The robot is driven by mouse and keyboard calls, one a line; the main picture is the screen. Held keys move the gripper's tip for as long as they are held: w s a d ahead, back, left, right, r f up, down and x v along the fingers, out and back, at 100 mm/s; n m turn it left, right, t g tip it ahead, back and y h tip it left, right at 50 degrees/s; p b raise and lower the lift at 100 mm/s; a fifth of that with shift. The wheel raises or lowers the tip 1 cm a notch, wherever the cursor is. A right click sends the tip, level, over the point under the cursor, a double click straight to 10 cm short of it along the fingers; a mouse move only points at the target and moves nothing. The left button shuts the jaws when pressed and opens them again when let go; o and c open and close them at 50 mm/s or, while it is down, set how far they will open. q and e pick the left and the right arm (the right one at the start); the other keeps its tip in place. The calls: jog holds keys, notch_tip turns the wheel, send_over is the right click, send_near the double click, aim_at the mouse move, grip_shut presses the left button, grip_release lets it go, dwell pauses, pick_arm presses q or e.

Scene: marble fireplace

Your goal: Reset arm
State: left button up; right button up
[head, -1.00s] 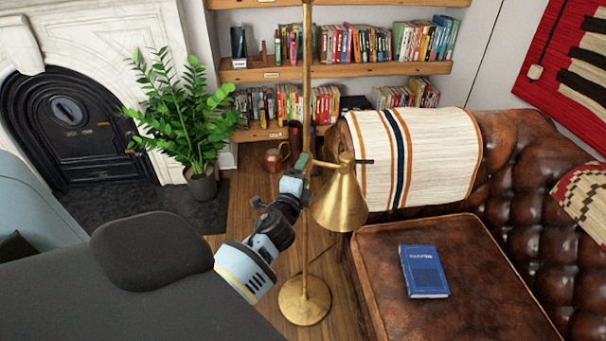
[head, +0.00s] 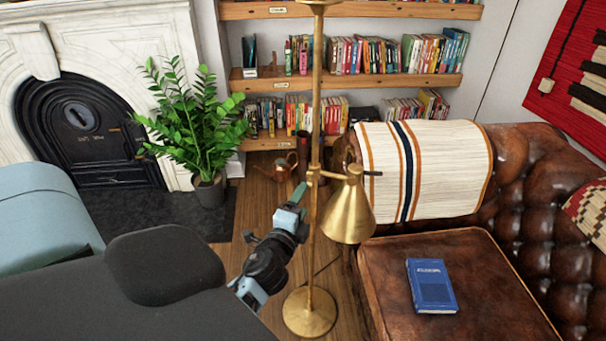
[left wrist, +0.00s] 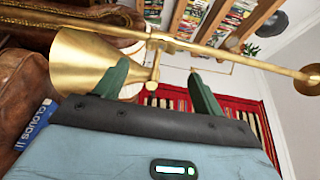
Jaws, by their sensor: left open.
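My left gripper (head: 292,203) is at the centre of the head view, just left of the pole of a brass floor lamp (head: 350,212). Its jaws are open and hold nothing. In the left wrist view, the two green fingers (left wrist: 158,85) stand apart, with the lamp's shade and arm (left wrist: 95,62) seen close beyond and between them. I cannot tell whether the fingers touch the lamp. My right gripper is in neither view.
The lamp's round base (head: 309,312) stands on the wooden floor. A brown leather sofa (head: 400,262) with a blue book (head: 431,286) is at the right. A potted plant (head: 197,130) stands by the fireplace (head: 75,120). Bookshelves (head: 350,85) are behind.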

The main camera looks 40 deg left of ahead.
pick_arm(q)
jog(key=shift+f, duration=0.1)
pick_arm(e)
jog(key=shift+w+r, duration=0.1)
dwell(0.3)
pick_arm(q)
jog(key=s+d+f+n+g+h+p, duration=0.2)
jog(key=s+d, duration=0.4)
jog(key=s, duration=0.5)
jog(key=s+d+f+n+g+h+p, duration=0.3)
jog(key=s+d+f, duration=0.4)
jog(key=s, duration=0.3)
jog(key=s+d+f+n+g+h+p, duration=0.2)
jog(key=s+d+f+n+h, duration=0.2)
jog(key=s, duration=0.7)
jog(key=d+f+n, duration=0.1)
jog(key=d+n, duration=0.1)
jog(key=shift+s+d+f+n+g, duration=0.15)
jog(key=shift+s+f+n+g, duration=0.1)
jog(key=shift+s+n+g, duration=0.05)
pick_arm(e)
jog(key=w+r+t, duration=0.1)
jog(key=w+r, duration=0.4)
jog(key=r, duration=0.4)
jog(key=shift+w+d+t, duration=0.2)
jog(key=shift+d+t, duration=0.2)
